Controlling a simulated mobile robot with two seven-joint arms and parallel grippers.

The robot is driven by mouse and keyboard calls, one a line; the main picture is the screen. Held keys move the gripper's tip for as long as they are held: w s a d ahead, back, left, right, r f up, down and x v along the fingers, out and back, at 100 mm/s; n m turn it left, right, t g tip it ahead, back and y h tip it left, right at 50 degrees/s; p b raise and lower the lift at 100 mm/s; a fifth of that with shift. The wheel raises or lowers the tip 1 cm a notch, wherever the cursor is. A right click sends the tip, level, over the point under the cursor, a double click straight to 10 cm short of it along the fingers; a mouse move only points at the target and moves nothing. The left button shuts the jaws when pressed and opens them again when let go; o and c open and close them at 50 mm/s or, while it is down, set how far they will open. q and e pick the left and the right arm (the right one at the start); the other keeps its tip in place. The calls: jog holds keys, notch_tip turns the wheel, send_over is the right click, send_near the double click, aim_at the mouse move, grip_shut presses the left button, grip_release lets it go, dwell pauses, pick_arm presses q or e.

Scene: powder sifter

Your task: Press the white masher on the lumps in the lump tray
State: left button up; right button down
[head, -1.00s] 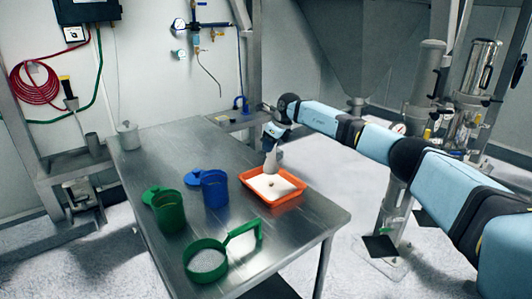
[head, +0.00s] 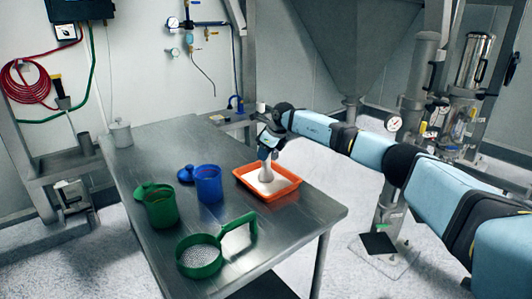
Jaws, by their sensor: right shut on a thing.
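The lump tray (head: 290,188) is a shallow orange tray on the metal table, right of the blue jar. White powder covers its bottom; single lumps are too small to make out. The white masher (head: 265,172) stands in the tray, nearly upright, its wide lower end down at the powder. Whether it touches the bottom I cannot tell. My right gripper (head: 264,155) comes from the right and is shut on the masher's upper part, which the fingers hide. My left gripper is out of view.
A blue jar (head: 208,186) with its blue lid (head: 186,174) stands left of the tray. A green jar (head: 160,209) with a green lid (head: 145,189) and a green-handled sieve (head: 200,257) are nearer the front left. The metal table (head: 290,228) is clear in front of the tray.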

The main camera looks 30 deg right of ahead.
jog(key=shift+f, duration=0.35)
dwell(0.4)
jog(key=shift+f, duration=0.35)
dwell(0.5)
jog(key=shift+r+p, duration=0.35)
jog(key=shift+r, duration=0.25)
notch_tip(320, 180, up, 5)
jog(key=p, duration=0.3)
jog(key=shift+f, duration=0.2)
jog(key=shift+r+p, duration=0.55)
jog(key=shift+r, duration=0.35)
